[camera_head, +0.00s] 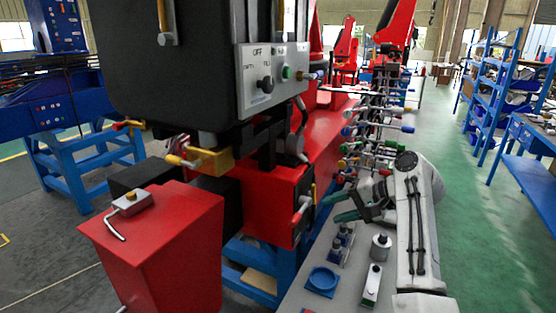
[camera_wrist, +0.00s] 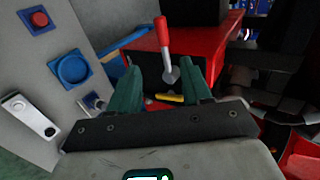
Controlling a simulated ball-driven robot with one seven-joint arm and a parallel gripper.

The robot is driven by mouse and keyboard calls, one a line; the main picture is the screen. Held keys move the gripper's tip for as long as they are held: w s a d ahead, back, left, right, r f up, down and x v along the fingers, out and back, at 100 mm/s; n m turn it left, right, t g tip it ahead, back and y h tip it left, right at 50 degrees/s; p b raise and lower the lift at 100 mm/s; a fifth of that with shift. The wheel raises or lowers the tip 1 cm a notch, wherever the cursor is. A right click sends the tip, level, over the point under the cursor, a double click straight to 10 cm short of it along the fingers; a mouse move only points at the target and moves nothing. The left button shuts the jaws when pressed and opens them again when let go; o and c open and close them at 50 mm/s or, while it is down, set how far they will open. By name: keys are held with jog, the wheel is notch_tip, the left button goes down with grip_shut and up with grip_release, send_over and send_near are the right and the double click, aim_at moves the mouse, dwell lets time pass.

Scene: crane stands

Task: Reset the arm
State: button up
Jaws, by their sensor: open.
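My gripper (camera_head: 338,206) shows in the camera_head view at the right of the red crane stand (camera_head: 272,205), its green fingers pointing left toward the stand. In the wrist view my gripper (camera_wrist: 160,76) has its two green fingers apart. A lever with a red handle (camera_wrist: 162,32) and a grey metal base shows beyond and between the fingers. A short yellow handle (camera_wrist: 170,98) lies below it. Nothing is visibly held. My grey arm reaches up to the gripper from the lower right of the camera_head view.
A grey panel (camera_head: 333,288) with a blue round dish (camera_head: 322,280) and small switch boxes lies below the gripper. A dark control box with a grey switch panel (camera_head: 272,80) hangs at centre. Several coloured levers (camera_head: 365,130) line the stand. The green floor (camera_head: 475,220) at right is open.

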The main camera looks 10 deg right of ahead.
jog(key=s+d+f+n+g+h, duration=0.25)
jog(key=s+f+h, duration=0.25)
jog(key=s+f, duration=1.65)
jog(key=s+f+n+g+h, duration=0.1)
jog(key=s+f+n+h, duration=0.1)
jog(key=s, duration=1.2)
jog(key=s+f+n+g+h, duration=0.2)
jog(key=s, duration=1.1)
jog(key=shift+s+d, duration=0.2)
jog(key=shift+s, duration=0.15)
